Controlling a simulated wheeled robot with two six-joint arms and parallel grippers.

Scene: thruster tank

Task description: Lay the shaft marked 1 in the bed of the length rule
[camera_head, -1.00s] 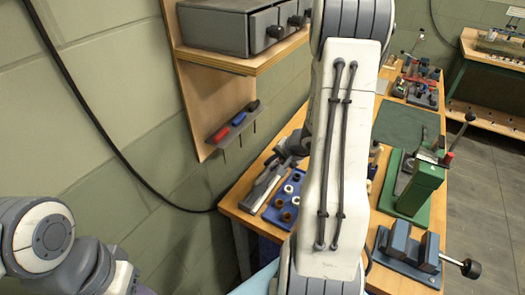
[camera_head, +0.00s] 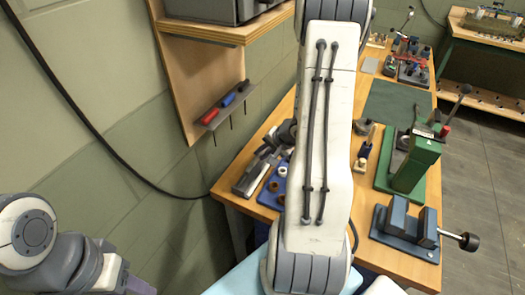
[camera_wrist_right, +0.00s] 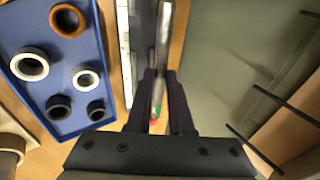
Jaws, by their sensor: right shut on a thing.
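My right gripper (camera_wrist_right: 163,100) is shut on a grey metal shaft (camera_wrist_right: 163,45) in the right wrist view. The shaft points away between the dark fingers, with green and red marks near its held end; no number can be read. A pale graduated strip (camera_wrist_right: 126,50), seemingly the length rule, runs beside the shaft on its left; I cannot tell the height between them. In the head view the grey rule (camera_head: 252,175) lies near the bench's left edge, partly behind my right arm. My left arm shows at lower left, its fingers out of frame.
A blue tray (camera_wrist_right: 62,128) with several rings lies left of the rule in the right wrist view. In the head view a green press (camera_head: 418,165) and a blue-grey vice (camera_head: 405,232) stand at the right. A tool rack (camera_head: 222,107) hangs on the wall panel.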

